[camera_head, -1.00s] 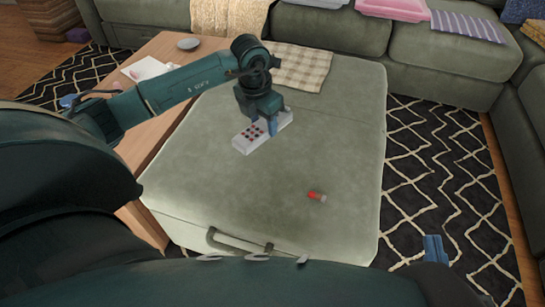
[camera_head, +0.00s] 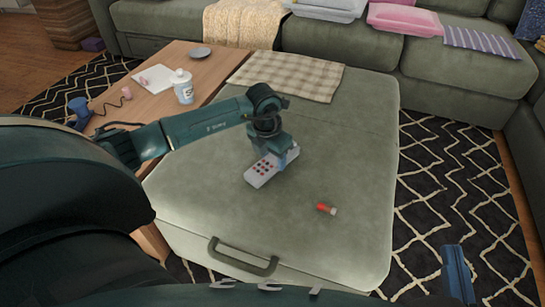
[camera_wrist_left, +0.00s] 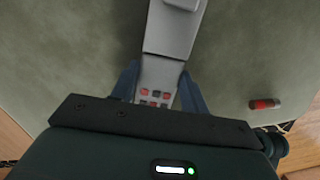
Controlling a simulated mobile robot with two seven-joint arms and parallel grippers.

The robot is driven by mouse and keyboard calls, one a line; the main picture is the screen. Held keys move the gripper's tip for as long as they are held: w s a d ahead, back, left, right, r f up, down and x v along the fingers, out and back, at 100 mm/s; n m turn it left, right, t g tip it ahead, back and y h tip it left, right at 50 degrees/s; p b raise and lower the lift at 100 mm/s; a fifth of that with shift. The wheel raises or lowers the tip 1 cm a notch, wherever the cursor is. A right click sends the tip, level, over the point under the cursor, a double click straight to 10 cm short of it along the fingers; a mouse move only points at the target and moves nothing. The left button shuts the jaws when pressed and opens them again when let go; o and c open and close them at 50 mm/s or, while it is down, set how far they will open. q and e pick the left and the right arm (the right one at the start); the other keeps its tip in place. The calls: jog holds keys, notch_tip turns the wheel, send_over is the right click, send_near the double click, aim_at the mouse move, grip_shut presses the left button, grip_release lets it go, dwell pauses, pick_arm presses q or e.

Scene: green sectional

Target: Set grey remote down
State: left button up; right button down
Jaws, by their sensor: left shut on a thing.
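The grey remote (camera_head: 264,169), with red and dark buttons, is at the green ottoman's (camera_head: 340,130) top. My left gripper (camera_head: 282,158) is shut on it, with one finger on each side. In the left wrist view the remote (camera_wrist_left: 168,45) runs up between the two fingers of my left gripper (camera_wrist_left: 158,88). I cannot tell whether the remote touches the ottoman's surface or is just above it. At the lower right of the head view a blue part (camera_head: 457,275) of my right gripper shows over the rug, its jaw state unclear.
A small red-and-white object (camera_head: 326,208) lies on the ottoman; it also shows in the left wrist view (camera_wrist_left: 264,104). A checked cloth (camera_head: 288,76) covers the ottoman's back left. A wooden table (camera_head: 150,103) at left holds a white bottle (camera_head: 183,87). The ottoman's right half is mostly clear.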

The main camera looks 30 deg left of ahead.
pick_arm(q)
jog(key=shift+f, duration=0.15)
jog(key=o, duration=1.1)
